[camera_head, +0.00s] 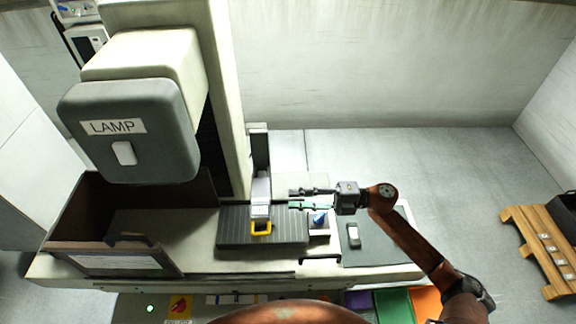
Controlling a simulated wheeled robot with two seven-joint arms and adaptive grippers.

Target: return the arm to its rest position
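My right arm (413,243) comes in from the lower right and reaches left over the machine's bench. Its gripper (292,198) points left, with its two fingers apart and nothing seen between them. The fingertips are just right of a grey-white upright fixture (261,195) with a yellow handle-like piece (261,228) at its foot. I cannot tell the height of the gripper above the bench. My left gripper is not in view.
The fixture stands at a dark ribbed plate (235,232). A small blue item (319,218) lies below the gripper. A dark mat (378,250) bears a small pale device (353,236). A large lamp housing (130,130) overhangs at left. A wooden pallet (535,245) is far right; floor between is clear.

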